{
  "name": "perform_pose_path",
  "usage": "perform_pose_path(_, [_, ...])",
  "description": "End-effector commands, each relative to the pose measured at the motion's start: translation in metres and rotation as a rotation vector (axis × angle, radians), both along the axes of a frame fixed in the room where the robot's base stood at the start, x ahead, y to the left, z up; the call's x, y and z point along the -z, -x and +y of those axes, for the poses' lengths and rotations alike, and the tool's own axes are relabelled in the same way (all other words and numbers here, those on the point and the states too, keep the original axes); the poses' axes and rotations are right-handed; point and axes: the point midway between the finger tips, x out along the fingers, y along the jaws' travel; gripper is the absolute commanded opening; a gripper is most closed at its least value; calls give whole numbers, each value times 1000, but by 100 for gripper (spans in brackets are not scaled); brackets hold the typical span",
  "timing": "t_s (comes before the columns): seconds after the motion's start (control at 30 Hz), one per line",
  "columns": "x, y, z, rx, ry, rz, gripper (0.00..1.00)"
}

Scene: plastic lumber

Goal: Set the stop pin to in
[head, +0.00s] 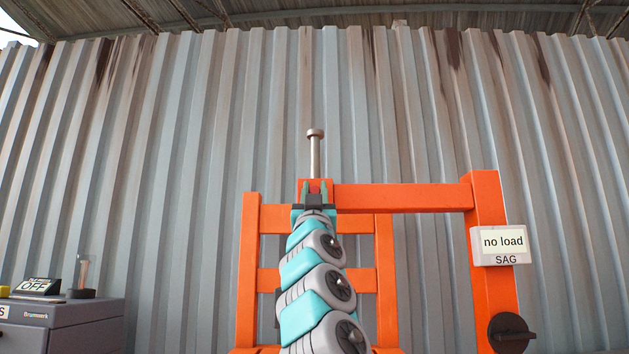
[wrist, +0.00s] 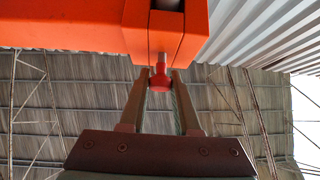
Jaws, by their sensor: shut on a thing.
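The stop pin shows in the wrist view as a red knob (wrist: 160,82) on a short metal shank. It comes out of the end of an orange block (wrist: 183,34). My gripper (wrist: 160,75) has one finger on each side of the knob and is shut on it. In the head view my gripper (head: 314,188) is at the upper left corner of the orange frame (head: 405,198), and the knob is mostly hidden between the fingers. How deep the pin sits in the block I cannot tell.
A steel rod with a flat cap (head: 315,150) stands upright above the frame's corner. At right are a SAG display (head: 500,245) reading "no load" and a black knob (head: 511,333).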

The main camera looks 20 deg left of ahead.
Motion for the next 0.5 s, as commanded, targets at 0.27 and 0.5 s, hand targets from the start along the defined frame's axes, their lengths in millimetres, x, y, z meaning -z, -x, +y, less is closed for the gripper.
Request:
perform_pose_path(0.27, [1, -6, 3, -4, 1, 0, 0])
perform_pose_path(0.5, [1, -6, 3, -4, 1, 1, 38])
